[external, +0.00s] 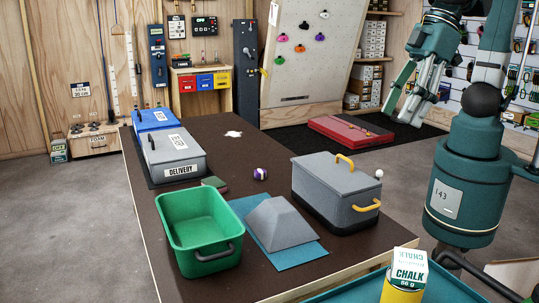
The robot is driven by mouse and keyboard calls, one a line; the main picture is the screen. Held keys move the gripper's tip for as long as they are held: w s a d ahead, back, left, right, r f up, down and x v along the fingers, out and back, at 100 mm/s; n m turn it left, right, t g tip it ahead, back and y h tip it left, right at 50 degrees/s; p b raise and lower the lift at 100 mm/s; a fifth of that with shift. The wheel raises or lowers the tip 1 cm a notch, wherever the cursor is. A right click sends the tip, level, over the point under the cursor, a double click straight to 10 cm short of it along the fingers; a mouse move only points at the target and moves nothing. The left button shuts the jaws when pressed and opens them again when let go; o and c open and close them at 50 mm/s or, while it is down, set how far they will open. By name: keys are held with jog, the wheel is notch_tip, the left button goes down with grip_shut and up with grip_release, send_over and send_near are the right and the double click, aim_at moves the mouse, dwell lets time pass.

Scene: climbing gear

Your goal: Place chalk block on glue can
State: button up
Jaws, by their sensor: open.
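The chalk block (408,269), a small white box with green "CHALK" lettering, is at the bottom right of the external view. It appears to rest on top of a yellow can (398,291), which I take to be the glue can; the can's lower part is cut off by the picture edge. My gripper (404,113) is at the upper right, open and empty, with its fingers pointing down. It is well above and apart from the chalk block and the can.
The can stands by a teal surface (447,290) near my base. The dark table holds a green bin (175,222), a grey pyramid (278,222) on a blue mat (302,257), a grey lidded box (332,181), a "DELIVERY" box (190,158) and a purple-white ball (260,174).

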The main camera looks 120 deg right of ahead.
jog(key=s+d+n+t, duration=0.2)
jog(key=s+d+n, duration=0.1)
jog(key=s+d, duration=0.6)
jog(key=shift+s+r+y, duration=0.15)
jog(key=shift+s+y, duration=0.15)
jog(key=shift+s, duration=0.45)
jog(key=shift+d, duration=0.1)
